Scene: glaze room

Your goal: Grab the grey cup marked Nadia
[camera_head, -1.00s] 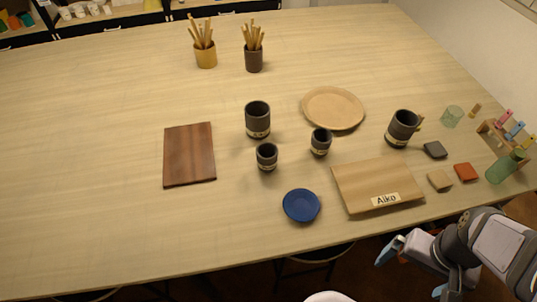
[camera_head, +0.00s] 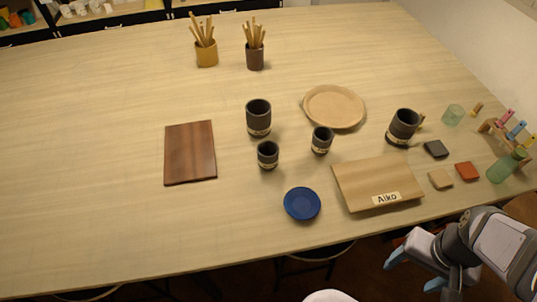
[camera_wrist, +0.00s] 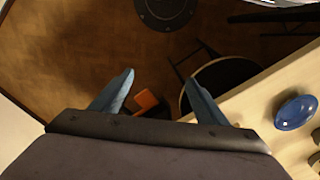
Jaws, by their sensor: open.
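Several dark grey cups with pale labels stand on the table, and the names on them are too small to read. I cannot tell which is Nadia's. A large cup (camera_head: 258,113) is left of centre, with a small cup (camera_head: 267,153) in front of it. Another small cup (camera_head: 321,139) stands by the round tray. Another large cup (camera_head: 403,124) stands at the right. My gripper (camera_head: 413,273) is open and empty beyond the table's front edge, well apart from the cups. In the wrist view my gripper (camera_wrist: 159,82) points at the floor; no cup is clearly seen there.
A wooden board (camera_head: 365,180) with an "Aiko" label and a blue dish (camera_head: 302,204) lie near the front edge. A round tray (camera_head: 345,90) and a dark board (camera_head: 190,152) flank the cups. The table's left is clear.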

